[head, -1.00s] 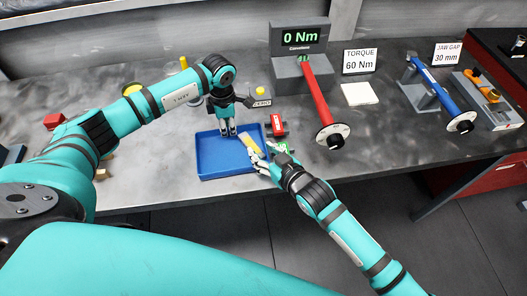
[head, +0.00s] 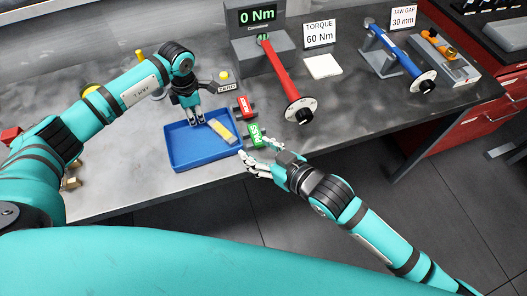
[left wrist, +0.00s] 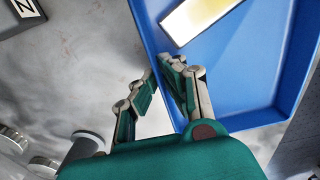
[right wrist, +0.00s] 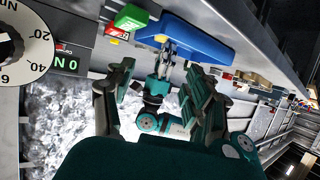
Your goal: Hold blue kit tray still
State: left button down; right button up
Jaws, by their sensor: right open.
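The blue kit tray (head: 205,160) lies flat on the grey bench near its front edge, with a yellow and silver bar (head: 221,131) inside. My left gripper (head: 197,123) points down at the tray's back wall. In the left wrist view its fingers (left wrist: 161,72) are close together on either side of the blue wall (left wrist: 151,50), closed on it. My right gripper (head: 257,158) is open and empty, in front of the bench edge, right of the tray and apart from it. The tray also shows in the right wrist view (right wrist: 197,43), beyond the open fingers (right wrist: 160,95).
A green block (head: 255,134) and a red block (head: 244,107) lie just right of the tray. A red-handled torque wrench (head: 281,75) with its 0 Nm display (head: 257,16) stands behind. A blue-handled tool (head: 396,54) is farther right.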

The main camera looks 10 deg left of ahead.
jog(key=shift+v, duration=0.95)
jog(key=shift+a+r, duration=0.1)
pick_arm(q)
jog(key=c, duration=1.4)
grip_release()
notch_tip(320, 180, up, 12)
